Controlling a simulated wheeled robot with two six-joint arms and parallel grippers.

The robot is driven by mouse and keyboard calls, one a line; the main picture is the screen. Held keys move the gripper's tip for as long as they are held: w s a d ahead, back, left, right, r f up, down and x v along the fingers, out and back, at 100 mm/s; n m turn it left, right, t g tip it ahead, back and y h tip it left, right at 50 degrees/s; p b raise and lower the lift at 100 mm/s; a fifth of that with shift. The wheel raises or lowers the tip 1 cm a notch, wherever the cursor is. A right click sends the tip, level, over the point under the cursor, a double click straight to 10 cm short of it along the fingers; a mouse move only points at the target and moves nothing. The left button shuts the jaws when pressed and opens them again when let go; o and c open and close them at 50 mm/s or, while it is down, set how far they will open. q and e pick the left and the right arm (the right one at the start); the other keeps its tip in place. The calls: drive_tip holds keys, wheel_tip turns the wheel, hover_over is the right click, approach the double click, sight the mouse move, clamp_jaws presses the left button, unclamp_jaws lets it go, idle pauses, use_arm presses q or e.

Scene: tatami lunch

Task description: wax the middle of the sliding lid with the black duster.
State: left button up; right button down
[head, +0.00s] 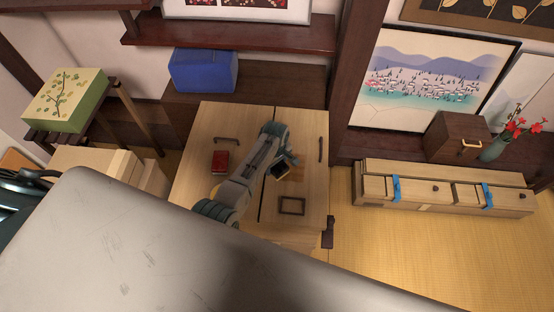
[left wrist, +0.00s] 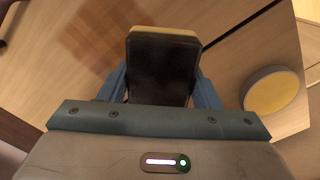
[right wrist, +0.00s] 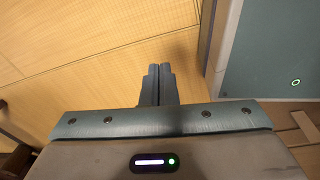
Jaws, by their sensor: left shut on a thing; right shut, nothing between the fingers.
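My left gripper (head: 280,166) is shut on the black duster (head: 281,170), over the pale wooden sliding lid (head: 299,135). In the left wrist view the black duster (left wrist: 162,70) is a dark pad with a tan edge, held between both fingers. A darker brown patch (head: 297,173) shows on the lid beside the duster, and also in the left wrist view (left wrist: 95,35). I cannot tell whether the duster touches the wood. My right gripper (right wrist: 160,72) is shut and empty above yellow matting; it is hidden in the head view.
A red box (head: 220,161), a dark square frame (head: 292,206) and a dark handle (head: 227,140) are on the pale wooden top. A round tin with yellow contents (left wrist: 272,92) shows in the left wrist view. A long wooden chest (head: 440,190) stands right; matting before it is clear.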

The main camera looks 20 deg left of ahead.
drive_tip(key=shift+s+a+r+p, duration=0.1)
drive_tip(key=shift+a+r+p, duration=0.25)
drive_tip(key=shift+r+p, duration=0.35)
drive_tip(key=shift+d+r, duration=0.1)
drive_tip(key=shift+r, duration=0.05)
